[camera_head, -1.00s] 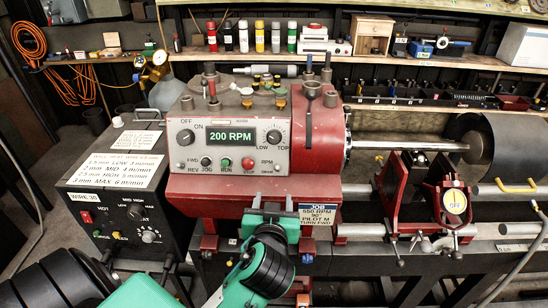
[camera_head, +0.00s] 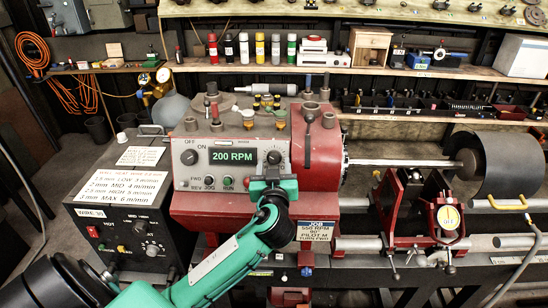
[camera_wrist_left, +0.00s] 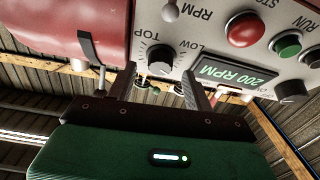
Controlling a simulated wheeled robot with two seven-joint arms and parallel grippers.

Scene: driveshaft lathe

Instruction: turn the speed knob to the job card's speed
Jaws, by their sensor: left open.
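The dark speed knob (camera_head: 274,157) sits at the right of the lathe's grey control panel (camera_head: 183,172), its pointer direction too small to read. In the left wrist view the knob (camera_wrist_left: 160,60) lies between the LOW and TOP marks. The display (camera_head: 234,156) reads 200 RPM. The job card (camera_head: 318,231) on the lathe's front reads 550 RPM, 90°, PILOT M, TURN FWD. My left gripper (camera_head: 272,180) is open just below the knob. In the left wrist view its fingers (camera_wrist_left: 160,82) stand either side of the knob's line, apparently short of it. My right gripper is out of view.
A red stop button (camera_wrist_left: 243,29) and a green run button (camera_wrist_left: 288,46) are on the same panel. A small lever (camera_wrist_left: 170,10) sits near the RPM label. The welder box (camera_head: 110,225) stands left, and the red tool rest (camera_head: 405,200) right.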

